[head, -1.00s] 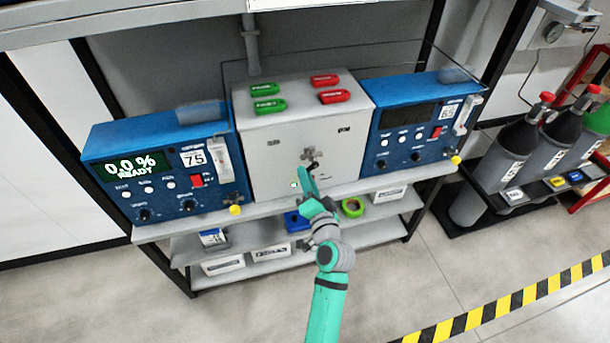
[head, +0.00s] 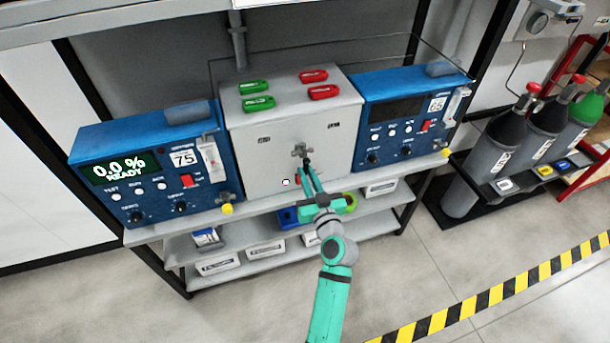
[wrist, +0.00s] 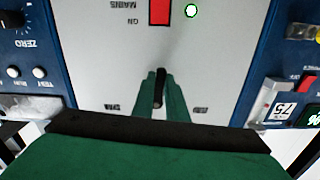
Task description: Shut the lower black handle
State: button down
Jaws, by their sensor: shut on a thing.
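The lower black handle (head: 306,160) sits below a grey cross-shaped fitting (head: 301,150) on the front of the light grey box (head: 260,150). In the wrist view the handle (wrist: 159,88) stands between my two green fingers. My gripper (head: 308,175) is shut on the handle, and it also shows in the wrist view (wrist: 160,95). In the head view my fingers hide the handle's lower part. The handle's exact angle is hard to tell.
Blue analysers stand left (head: 150,165) and right (head: 400,115) of the box. Gas cylinders (head: 495,150) stand at right.

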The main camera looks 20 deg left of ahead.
jog(key=shift+w+d+n, duration=0.15)
jog(key=shift+d+n, duration=0.05)
jog(key=shift+n, duration=0.3)
jog(key=c, duration=1.8)
grip_release()
jog(key=shift+w, duration=0.1)
jog(key=shift+o, duration=0.2)
